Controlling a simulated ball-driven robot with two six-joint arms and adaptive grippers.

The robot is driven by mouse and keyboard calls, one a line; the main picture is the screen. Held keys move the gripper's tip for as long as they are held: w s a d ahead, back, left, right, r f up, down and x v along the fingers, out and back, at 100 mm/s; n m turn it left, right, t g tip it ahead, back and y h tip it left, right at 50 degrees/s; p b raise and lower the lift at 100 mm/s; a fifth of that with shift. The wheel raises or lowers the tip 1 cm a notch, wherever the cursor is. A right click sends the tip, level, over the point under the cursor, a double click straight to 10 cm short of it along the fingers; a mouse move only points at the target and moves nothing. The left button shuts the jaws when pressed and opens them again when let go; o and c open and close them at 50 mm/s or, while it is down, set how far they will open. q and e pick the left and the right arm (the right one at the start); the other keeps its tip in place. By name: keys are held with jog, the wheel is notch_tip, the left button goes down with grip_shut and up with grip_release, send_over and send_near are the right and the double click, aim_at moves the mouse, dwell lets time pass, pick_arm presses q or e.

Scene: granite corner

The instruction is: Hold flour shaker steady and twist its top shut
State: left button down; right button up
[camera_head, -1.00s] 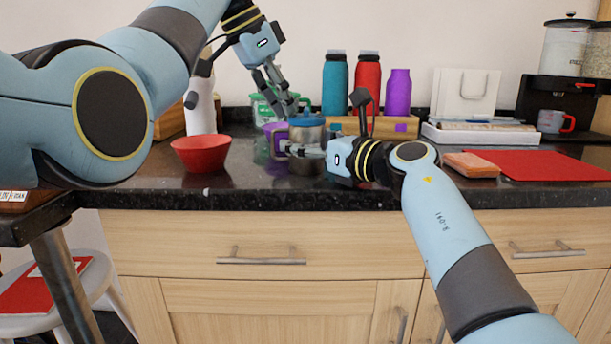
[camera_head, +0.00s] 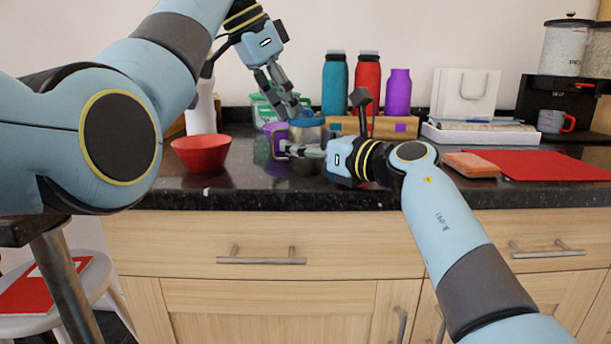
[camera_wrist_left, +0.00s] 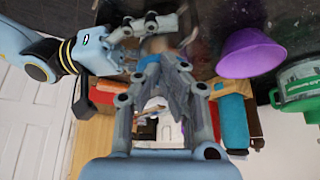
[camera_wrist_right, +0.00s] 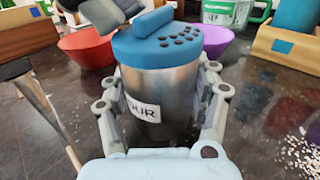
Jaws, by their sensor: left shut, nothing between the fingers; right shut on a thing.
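The flour shaker (camera_wrist_right: 165,95) is a steel cylinder with a partly visible label and a blue lid (camera_wrist_right: 172,48) with holes and a raised bar. It stands upright on the dark counter and also shows in the head view (camera_head: 308,137). My right gripper (camera_head: 294,150) is shut around the shaker's body, one finger on each side in the right wrist view. My left gripper (camera_head: 297,108) is shut and empty, pointing down at the lid's edge. Whether it touches the lid is unclear. In the left wrist view its fingers partly hide the lid.
A red bowl (camera_head: 201,153) stands left of the shaker, and a purple bowl (camera_wrist_right: 217,42) stands close by. Teal, red and purple bottles (camera_head: 398,92) stand behind. A sponge-like orange block (camera_head: 470,165) and red mat (camera_head: 545,163) lie right. White specks lie on the counter.

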pick_arm(q)
jog(key=shift+s+d, duration=0.25)
jog(key=shift+d, duration=0.05)
jog(key=shift+s+a, duration=0.1)
jog(key=shift+a, duration=0.05)
dwell(0.5)
jog(key=shift+s+a, duration=0.15)
jog(key=shift+r, duration=3)
notch_tip(320, 180, down, 6)
jog(key=w+a, duration=0.1)
jog(key=w, duration=0.1)
jog(key=shift+w+a, duration=0.25)
jog(key=shift+a, duration=0.15)
jog(key=shift+d, duration=0.6)
